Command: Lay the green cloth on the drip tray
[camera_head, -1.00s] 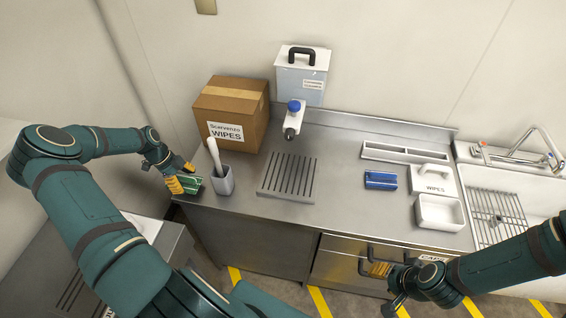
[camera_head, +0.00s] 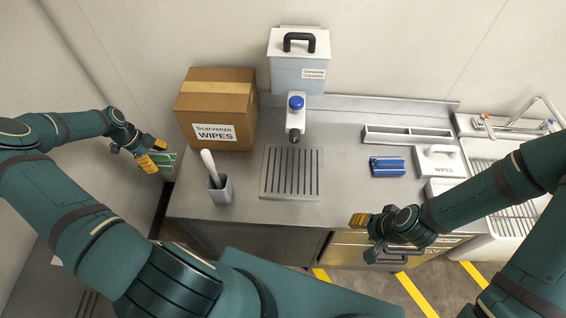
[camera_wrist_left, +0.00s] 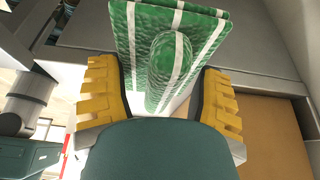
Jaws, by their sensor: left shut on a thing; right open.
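The green cloth (camera_head: 166,160), folded with white stripes, is held by my left gripper (camera_head: 152,155), left of the counter's left end in the head view. In the left wrist view the green cloth (camera_wrist_left: 176,50) sits between the two yellow-padded fingers of the left gripper (camera_wrist_left: 163,92). The drip tray (camera_head: 291,173) is a slotted metal plate on the counter, below a spout with a blue knob (camera_head: 296,103). It is bare and lies well to the right of the cloth. My right gripper (camera_head: 362,235) is open and empty over the counter's front edge.
A cardboard wipes box (camera_head: 215,108) and a grey cup with a white-handled brush (camera_head: 221,190) stand between cloth and tray.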

